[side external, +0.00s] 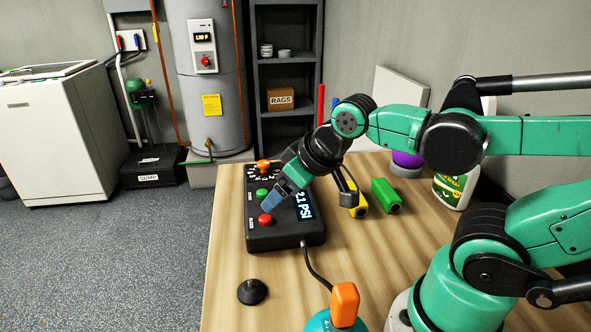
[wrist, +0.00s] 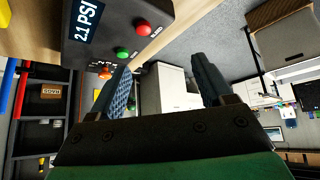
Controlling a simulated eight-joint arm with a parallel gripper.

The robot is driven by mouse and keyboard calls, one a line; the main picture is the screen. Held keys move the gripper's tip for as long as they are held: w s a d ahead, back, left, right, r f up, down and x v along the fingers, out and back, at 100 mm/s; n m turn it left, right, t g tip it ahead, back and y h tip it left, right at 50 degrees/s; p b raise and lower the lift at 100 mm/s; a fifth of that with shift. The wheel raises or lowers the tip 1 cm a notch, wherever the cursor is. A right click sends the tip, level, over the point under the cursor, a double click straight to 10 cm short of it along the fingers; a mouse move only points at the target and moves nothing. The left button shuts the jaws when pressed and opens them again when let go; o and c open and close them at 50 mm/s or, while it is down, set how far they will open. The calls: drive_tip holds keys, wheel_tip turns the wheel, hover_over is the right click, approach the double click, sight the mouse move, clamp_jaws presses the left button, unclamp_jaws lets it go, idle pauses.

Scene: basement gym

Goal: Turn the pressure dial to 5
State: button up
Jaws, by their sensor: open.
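The pressure dial is an orange knob (side external: 263,166) with white marks around it, at the far end of a black control box (side external: 285,238) on the wooden table. The box also carries a green button (side external: 262,194), a red button (side external: 265,219) and a display (side external: 305,205) that seems to read 2.1 PSI. My gripper (side external: 277,195) is over the box near the buttons, tilted down, with nothing in its jaws. In the wrist view my gripper (wrist: 163,72) has its fingers wide apart. The orange knob (wrist: 105,73) shows just left of the left finger, partly hidden.
A white bottle (side external: 455,185) stands at the back right. A black cone-shaped piece (side external: 252,291) and an orange-topped item (side external: 345,303) are at the front. A cable leaves the box.

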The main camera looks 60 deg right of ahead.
drive_tip(key=s+a+n+g, duration=0.1)
drive_tip(key=n, duration=0.1)
drive_tip(key=s+a+n+y, duration=0.1)
drive_tip(key=n, duration=0.2)
drive_tip(key=s+a+n+g, duration=0.1)
drive_tip(key=n, duration=0.1)
drive_tip(key=shift+s+a+f+n+g+y, duration=0.1)
drive_tip(key=shift+s+a+n+g+y, duration=0.1)
drive_tip(key=shift+a+n+g+y, duration=0.1)
